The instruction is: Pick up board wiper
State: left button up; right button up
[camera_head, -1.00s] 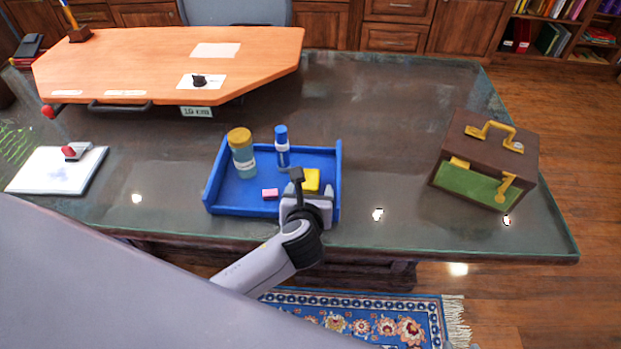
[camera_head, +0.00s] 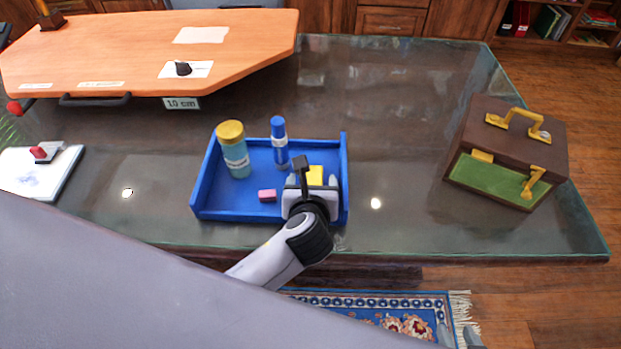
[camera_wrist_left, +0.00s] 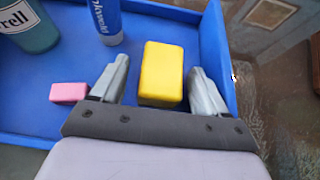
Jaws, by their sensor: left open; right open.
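The board wiper looks to be the yellow block (camera_head: 316,174) in the right part of the blue tray (camera_head: 270,214). My left gripper (camera_head: 312,181) is open above it. In the left wrist view, the yellow block (camera_wrist_left: 161,72) lies between the two spread fingers of my left gripper (camera_wrist_left: 160,66), with a gap on each side. Part of the block is hidden behind the gripper in the head view. My right gripper (camera_head: 459,338) shows only its fingertips at the bottom edge, apart and empty, away from the tray.
A pink eraser (camera_head: 267,195), a gold-lidded jar (camera_head: 235,155) and a blue bottle (camera_head: 280,145) share the tray. A brown case (camera_head: 510,150) stands to the right on the glass-topped desk (camera_head: 400,140). The desk between tray and case is clear.

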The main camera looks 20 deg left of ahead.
pick_arm(q)
jog(key=shift+r, duration=0.1)
jog(key=c, duration=1)
jog(key=shift+c, duration=0.2)
